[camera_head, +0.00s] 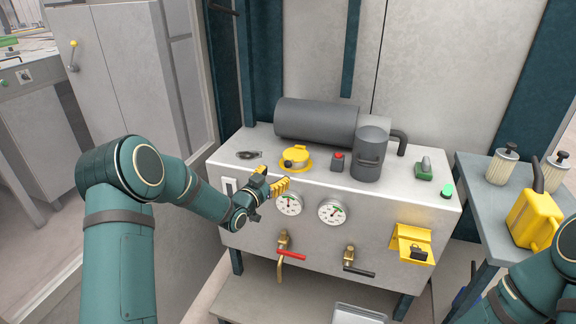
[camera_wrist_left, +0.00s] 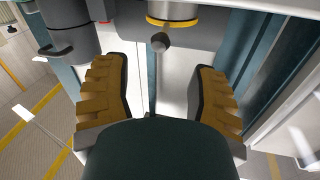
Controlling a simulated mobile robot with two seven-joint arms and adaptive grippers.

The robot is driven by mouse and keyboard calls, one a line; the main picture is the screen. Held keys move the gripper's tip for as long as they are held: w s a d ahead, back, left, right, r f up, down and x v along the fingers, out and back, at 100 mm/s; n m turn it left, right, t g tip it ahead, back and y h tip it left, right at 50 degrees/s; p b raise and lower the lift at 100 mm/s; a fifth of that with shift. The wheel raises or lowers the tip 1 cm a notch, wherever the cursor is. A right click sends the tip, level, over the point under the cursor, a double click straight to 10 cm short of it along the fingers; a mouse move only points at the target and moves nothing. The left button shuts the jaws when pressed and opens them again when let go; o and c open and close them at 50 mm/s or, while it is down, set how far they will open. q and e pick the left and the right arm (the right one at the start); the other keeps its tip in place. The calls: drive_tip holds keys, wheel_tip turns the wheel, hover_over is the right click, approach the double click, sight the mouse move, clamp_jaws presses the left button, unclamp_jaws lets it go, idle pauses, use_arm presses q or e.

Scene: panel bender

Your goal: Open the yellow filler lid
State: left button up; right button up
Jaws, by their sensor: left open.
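The yellow filler lid (camera_head: 296,158) sits on top of the grey machine cabinet, in front of the dark grey horizontal tank, and looks closed. In the left wrist view the yellow filler lid (camera_wrist_left: 172,19) shows at the top edge, cut off, with a dark round knob below it. My left gripper (camera_head: 281,187) is at the cabinet's front top edge, just in front of the lid and apart from it. In the left wrist view my left gripper (camera_wrist_left: 160,85) has its two ridged yellow fingers spread with nothing between them. My right gripper is out of view; only its arm shows.
A dark grey tank (camera_head: 315,118), an upright canister (camera_head: 370,158) and a red button (camera_head: 339,157) stand near the lid. Gauges (camera_head: 333,211) and a red-handled valve (camera_head: 291,254) are on the front. A side table (camera_head: 474,182) holds a yellow can (camera_head: 533,220).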

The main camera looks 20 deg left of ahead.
sight(286, 166)
use_arm(q)
drive_tip(key=x, duration=0.8)
drive_tip(key=shift+w+b, duration=0.15)
drive_tip(key=shift+b, duration=0.25)
clamp_jaws()
